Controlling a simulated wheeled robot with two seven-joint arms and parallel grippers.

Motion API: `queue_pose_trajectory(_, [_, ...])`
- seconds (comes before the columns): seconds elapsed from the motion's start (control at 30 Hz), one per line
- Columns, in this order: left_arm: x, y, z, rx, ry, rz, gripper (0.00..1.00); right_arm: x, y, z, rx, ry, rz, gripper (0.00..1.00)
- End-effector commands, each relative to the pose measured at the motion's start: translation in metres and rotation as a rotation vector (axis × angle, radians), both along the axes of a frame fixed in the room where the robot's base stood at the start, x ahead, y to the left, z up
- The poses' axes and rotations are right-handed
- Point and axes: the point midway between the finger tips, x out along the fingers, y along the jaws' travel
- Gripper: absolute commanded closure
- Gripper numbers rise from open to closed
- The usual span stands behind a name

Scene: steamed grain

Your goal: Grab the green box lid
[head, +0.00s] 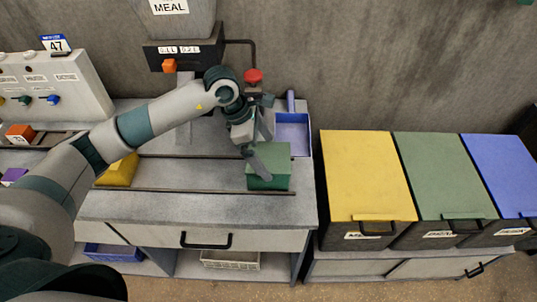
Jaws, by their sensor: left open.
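A small green box (276,182) with a lighter green lid (278,154) sits on the right part of the grey worktop. My left gripper (267,158) is at this box, with its fingers pointing down and forward. It is open, and one finger overlaps the lid in the picture. Whether it touches the lid is unclear. A large green lid (442,174) also closes the middle of the dark bins on the right, well away from my gripper. My right gripper is not in view.
A yellow block (119,171) sits left on the worktop (190,207). A blue tray (292,131) lies behind the green box. A MEAL dispenser (183,50) with a red knob (253,76) stands at the back. Yellow-lidded (364,173) and blue-lidded (500,170) bins flank the green one.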

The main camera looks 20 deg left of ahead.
Motion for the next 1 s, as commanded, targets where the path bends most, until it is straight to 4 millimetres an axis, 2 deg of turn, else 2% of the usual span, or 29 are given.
queue_pose_trajectory(0.43, [0.0002,0.0002,-0.0005,0.0,0.0,0.0,0.0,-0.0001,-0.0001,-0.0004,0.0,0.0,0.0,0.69])
queue_pose_trajectory(0.57, [0.0002,0.0002,-0.0005,0.0,0.0,0.0,0.31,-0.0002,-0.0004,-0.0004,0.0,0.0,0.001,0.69])
queue_pose_trajectory(0.6, [0.0001,0.0002,-0.0004,0.0,0.0,0.0,0.35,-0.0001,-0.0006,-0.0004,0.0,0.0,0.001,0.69])
queue_pose_trajectory(1.0, [0.0009,0.0002,0.0035,0.0,-0.002,0.0,0.35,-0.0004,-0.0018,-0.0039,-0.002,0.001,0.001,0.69])
